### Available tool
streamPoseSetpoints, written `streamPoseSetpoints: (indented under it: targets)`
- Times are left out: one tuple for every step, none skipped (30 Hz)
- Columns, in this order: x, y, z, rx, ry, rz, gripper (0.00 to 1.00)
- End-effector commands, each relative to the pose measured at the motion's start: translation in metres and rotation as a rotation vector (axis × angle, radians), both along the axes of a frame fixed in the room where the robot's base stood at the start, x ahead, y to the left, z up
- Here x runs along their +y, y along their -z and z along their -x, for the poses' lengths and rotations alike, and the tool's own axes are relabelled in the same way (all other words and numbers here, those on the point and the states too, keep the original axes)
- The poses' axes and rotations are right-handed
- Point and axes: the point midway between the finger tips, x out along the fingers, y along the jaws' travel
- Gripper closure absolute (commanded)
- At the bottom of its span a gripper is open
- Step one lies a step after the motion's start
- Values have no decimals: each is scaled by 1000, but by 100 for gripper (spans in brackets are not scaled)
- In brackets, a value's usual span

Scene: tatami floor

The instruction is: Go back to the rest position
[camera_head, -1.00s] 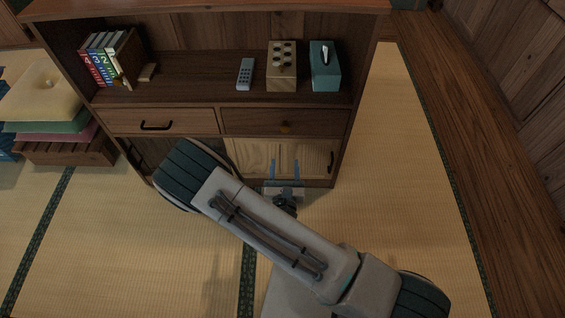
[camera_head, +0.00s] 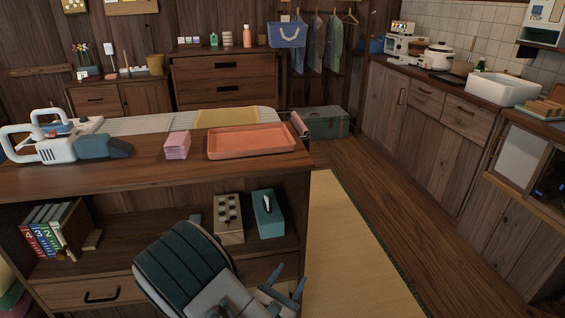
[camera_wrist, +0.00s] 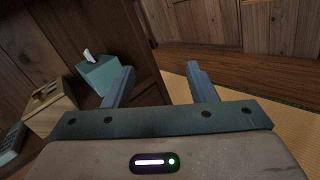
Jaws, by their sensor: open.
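My gripper (camera_head: 287,285) is at the bottom of the head view, in front of the right part of the wooden shelf unit (camera_head: 150,171). Its two blue-grey fingers are apart with nothing between them. In the wrist view my gripper (camera_wrist: 160,88) also shows spread, empty fingers. A teal tissue box (camera_head: 268,214) stands on the open shelf just behind it; in the wrist view this box (camera_wrist: 100,75) is beyond the left finger. My arm hides part of the shelf and the drawers below.
Tatami floor (camera_head: 355,250) is clear to the right, before the kitchen counter (camera_head: 425,120).

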Motion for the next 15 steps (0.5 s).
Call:
streamPoseSetpoints:
  targets:
    - [-21, -32, 0, -10, 102, -54, 48]
    - [-33, -44, 2, -13, 162, -84, 48]
    - [-49, -59, 5, -16, 241, -126, 48]
    - [-61, -70, 8, -18, 301, -157, 48]
    - [-72, -80, 12, -20, 359, -190, 48]
    - [-87, -94, 18, -23, 435, -236, 48]
    - [-97, -103, 23, -24, 490, -271, 48]
    - [-106, -112, 29, -24, 546, -307, 48]
    - [-118, -124, 36, -28, 618, -356, 48]
    - [-127, -132, 42, -29, 672, -396, 48]
    - [-134, -141, 49, -31, 723, -434, 48]
    - [-143, -151, 58, -32, 791, -489, 48]
    - [-149, -159, 64, -34, 840, -530, 48]
    - [-155, -166, 71, -35, 888, -573, 48]
    - [-162, -176, 80, -39, 951, -631, 48]
